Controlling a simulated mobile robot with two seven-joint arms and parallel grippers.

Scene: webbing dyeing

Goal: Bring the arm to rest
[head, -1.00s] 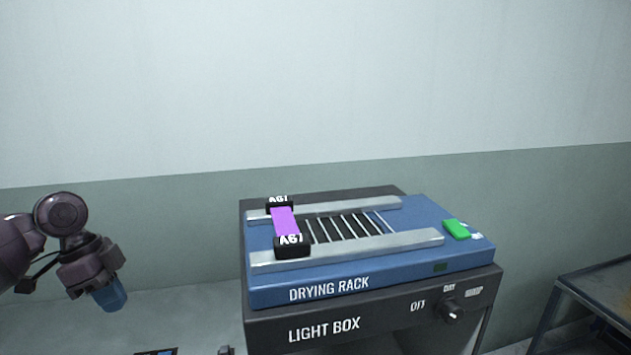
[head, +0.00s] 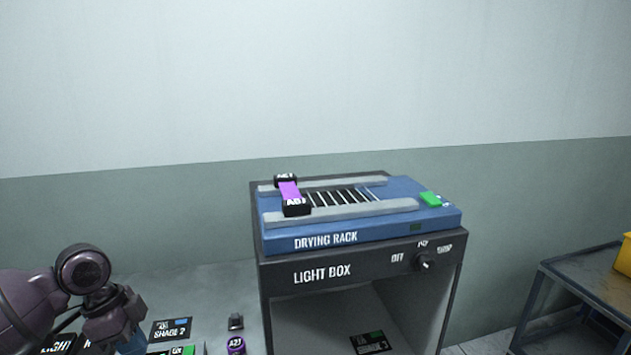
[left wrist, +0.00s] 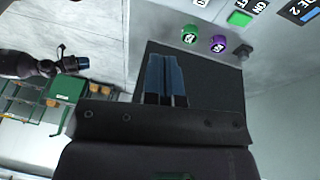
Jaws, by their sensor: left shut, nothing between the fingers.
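My left gripper (head: 132,343) is low at the left of the head view, over the table left of the light box, partly cut off by the bottom edge. In the left wrist view its blue fingers (left wrist: 165,78) are together with nothing between them. Another dark arm with a blue tip, which looks like my right gripper (left wrist: 83,63), shows small at the left of that view; its finger opening is too small to tell.
The light box (head: 322,273) carries the blue drying rack (head: 400,222), with a purple webbing strip (head: 290,191) between black clamps. Labels and small round items, including a purple one (head: 236,345), lie on the table. A metal cart (head: 585,285) stands at right.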

